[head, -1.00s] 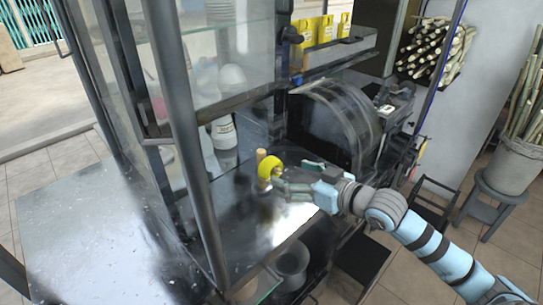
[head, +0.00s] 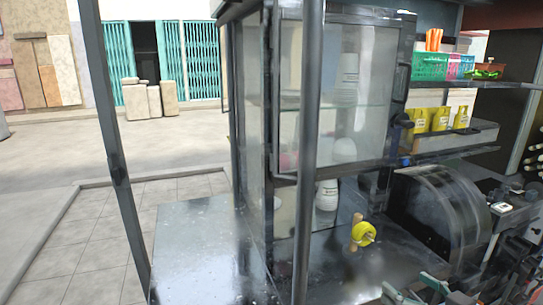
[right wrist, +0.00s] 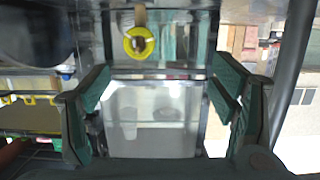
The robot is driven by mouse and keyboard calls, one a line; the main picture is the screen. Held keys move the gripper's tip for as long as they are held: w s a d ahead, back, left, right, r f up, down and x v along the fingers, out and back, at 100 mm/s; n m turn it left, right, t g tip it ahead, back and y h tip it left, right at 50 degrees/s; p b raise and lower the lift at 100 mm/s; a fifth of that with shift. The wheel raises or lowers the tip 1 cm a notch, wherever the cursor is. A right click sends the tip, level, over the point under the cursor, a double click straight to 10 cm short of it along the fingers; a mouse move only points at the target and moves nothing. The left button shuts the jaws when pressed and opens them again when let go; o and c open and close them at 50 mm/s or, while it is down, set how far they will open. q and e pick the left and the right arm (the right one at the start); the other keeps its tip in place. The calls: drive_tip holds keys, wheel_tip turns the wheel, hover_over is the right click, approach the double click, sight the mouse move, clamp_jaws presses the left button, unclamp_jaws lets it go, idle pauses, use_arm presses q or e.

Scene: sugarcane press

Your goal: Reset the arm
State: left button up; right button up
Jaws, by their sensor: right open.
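My right gripper (head: 412,289) is at the bottom right edge of the head view, partly cut off. Its two green fingers stand wide apart in the right wrist view (right wrist: 160,100), with nothing between them. A yellow ring-shaped thing (head: 363,233) sits by a short wooden peg (head: 356,222) on the dark metal counter (head: 335,262). The gripper is in front of it and to its right, apart from it. The yellow ring also shows in the right wrist view (right wrist: 139,43), beyond the fingertips. My left gripper is out of view.
A glass cabinet (head: 345,95) with dark posts stands on the counter's left part. A dark curved machine cover (head: 436,210) stands to the right. Yellow packs (head: 440,119) and baskets (head: 430,67) fill shelves above it. A bare metal tabletop (head: 205,250) lies at left.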

drive_tip(key=d+f+m+h, duration=0.2)
drive_tip(key=d+f+h, duration=0.3)
drive_tip(key=d+f, duration=0.75)
drive_tip(key=s+d+f+m+g+h, duration=0.1)
drive_tip(key=s+d+f+g+h, duration=0.15)
drive_tip(key=f, duration=0.65)
drive_tip(key=s+d+f+g+h, duration=0.1)
drive_tip(key=s+d+f+g, duration=0.2)
drive_tip(key=f, duration=0.5)
drive_tip(key=s+a+f+g, duration=0.2)
drive_tip(key=s+a+f, duration=0.1)
drive_tip(key=s+f, duration=0.7)
drive_tip(key=s+a+f+g, duration=0.2)
drive_tip(key=s+f, duration=0.8)
drive_tip(key=s, duration=0.1)
drive_tip(key=s+a+f+g+y, duration=0.1)
drive_tip(key=s+a+f+g, duration=0.1)
drive_tip(key=s+a, duration=0.5)
drive_tip(key=s+a+f+g+y, duration=0.1)
drive_tip(key=s+a+f, duration=0.3)
drive_tip(key=s+a, duration=0.3)
drive_tip(key=s, duration=0.4)
drive_tip(key=shift+a+f+m+g+y, duration=0.25)
drive_tip(key=shift+a+m+g+y, duration=0.05)
drive_tip(key=shift+g+y, duration=0.05)
